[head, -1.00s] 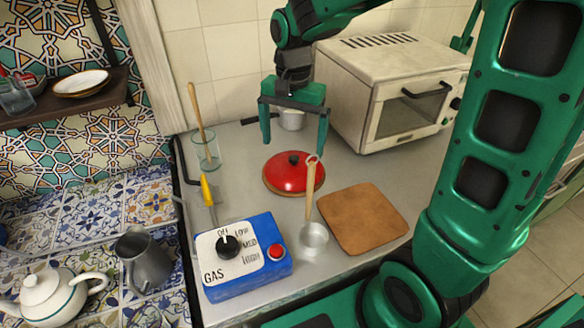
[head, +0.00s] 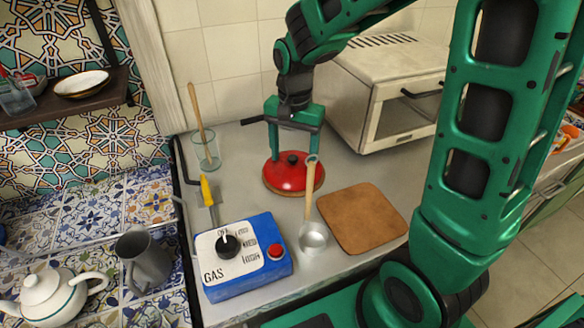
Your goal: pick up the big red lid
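The big red lid (head: 286,178) lies on the grey counter on a brown round edge or board that shows beneath it. It has a black knob (head: 292,159) on top. My gripper (head: 293,157) points down over the lid with its fingers spread wide, one at the left and one at the right of the knob. The fingers are open and hold nothing. The fingertips look close to the lid's top; I cannot tell if they touch it.
A ladle (head: 312,236) with a wooden handle lies close to the lid's right side. A brown board (head: 362,218), a blue gas box (head: 244,278), a yellow-handled tool (head: 207,190), a glass (head: 207,152) and a white oven (head: 385,95) stand around. A teapot (head: 50,298) and jug (head: 143,262) are at left.

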